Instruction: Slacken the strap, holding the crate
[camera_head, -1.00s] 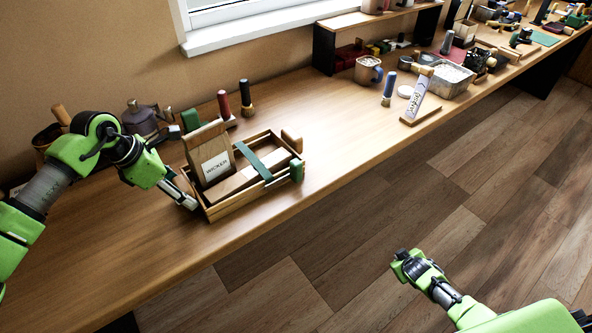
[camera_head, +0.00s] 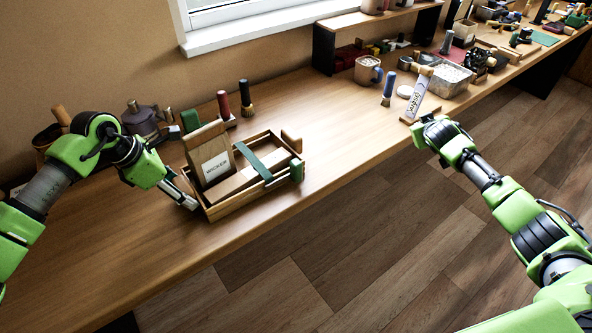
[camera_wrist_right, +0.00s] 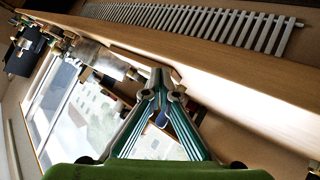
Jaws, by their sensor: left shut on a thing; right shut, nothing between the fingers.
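The wooden crate (camera_head: 238,204) stands on the bench, holding a brown paper bag (camera_head: 208,155) with a white label and a long cardboard box (camera_head: 232,187). A green strap (camera_head: 254,162) runs across the crate's top. A green part (camera_head: 297,170) and a wooden handle (camera_head: 292,141) are at the crate's right end. My left gripper (camera_head: 191,202) is shut on the crate's left wall; its fingertips are partly hidden. My right gripper (camera_head: 424,124) is shut and empty near the bench's front edge, well right of the crate. Its fingers show together in the right wrist view (camera_wrist_right: 164,88).
A small sign (camera_head: 419,97) on a wooden base stands close beyond my right gripper. A blue-handled brush (camera_head: 389,88), a mug (camera_head: 368,71) and a grey tub (camera_head: 448,82) are near it. The bench (camera_head: 335,130) is clear between crate and sign.

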